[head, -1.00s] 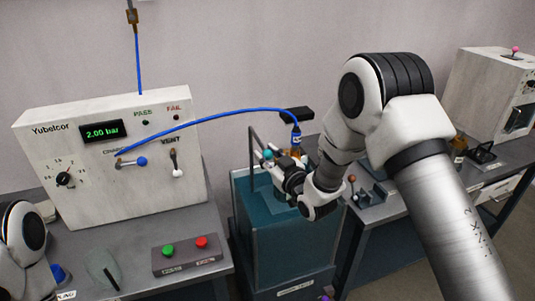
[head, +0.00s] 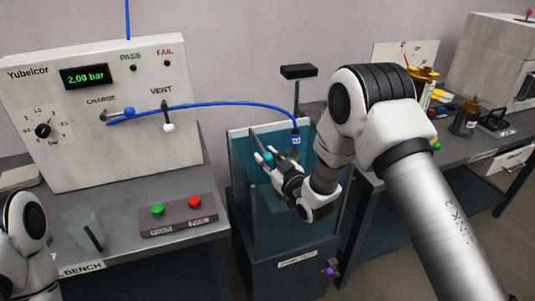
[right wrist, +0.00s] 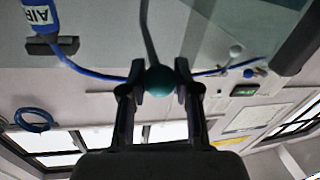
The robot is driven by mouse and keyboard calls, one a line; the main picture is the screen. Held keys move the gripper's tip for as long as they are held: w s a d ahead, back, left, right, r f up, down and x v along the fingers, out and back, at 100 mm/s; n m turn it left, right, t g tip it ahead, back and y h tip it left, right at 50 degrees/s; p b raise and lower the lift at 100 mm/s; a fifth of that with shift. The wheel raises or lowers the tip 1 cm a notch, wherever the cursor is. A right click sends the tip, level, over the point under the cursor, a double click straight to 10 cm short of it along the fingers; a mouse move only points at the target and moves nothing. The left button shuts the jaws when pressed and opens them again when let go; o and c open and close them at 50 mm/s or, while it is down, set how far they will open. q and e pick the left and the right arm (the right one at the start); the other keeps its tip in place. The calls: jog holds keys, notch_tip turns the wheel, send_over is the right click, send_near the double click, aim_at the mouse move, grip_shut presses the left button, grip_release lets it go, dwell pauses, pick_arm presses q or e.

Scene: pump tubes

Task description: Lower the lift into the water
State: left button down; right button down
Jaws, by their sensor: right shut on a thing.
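The water tank (head: 285,238) is a tall box with clear teal walls, standing right of the bench. The lift's thin grey bar (head: 255,145) rises at the tank's left side, inside its outline. My right gripper (head: 268,161) is down at the tank's opening, shut on the lift's teal ball knob. In the right wrist view, the teal knob (right wrist: 159,79) sits between the two dark fingers of the right gripper (right wrist: 160,82). A blue hose ends in a blue fitting (head: 295,140) over the tank; what hangs below is partly hidden. My left gripper is out of view.
A white test panel (head: 100,130) reading 2.00 bar stands on the left bench. A button box (head: 178,214) with green and red buttons lies in front. A blue hose (head: 220,104) arches from panel to tank. A right bench holds a brown bottle (head: 466,118).

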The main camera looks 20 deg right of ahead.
jog(key=shift+s+f+b, duration=0.1)
jog(key=shift+f+b, duration=0.4)
jog(key=shift+f, duration=0.75)
jog(key=c, duration=0.8)
grip_release()
jog(key=shift+r, duration=0.1)
jog(key=shift+s, duration=0.15)
jog(key=v, duration=1.1)
jog(key=shift+s+d, duration=0.15)
jog(key=shift+s, duration=0.15)
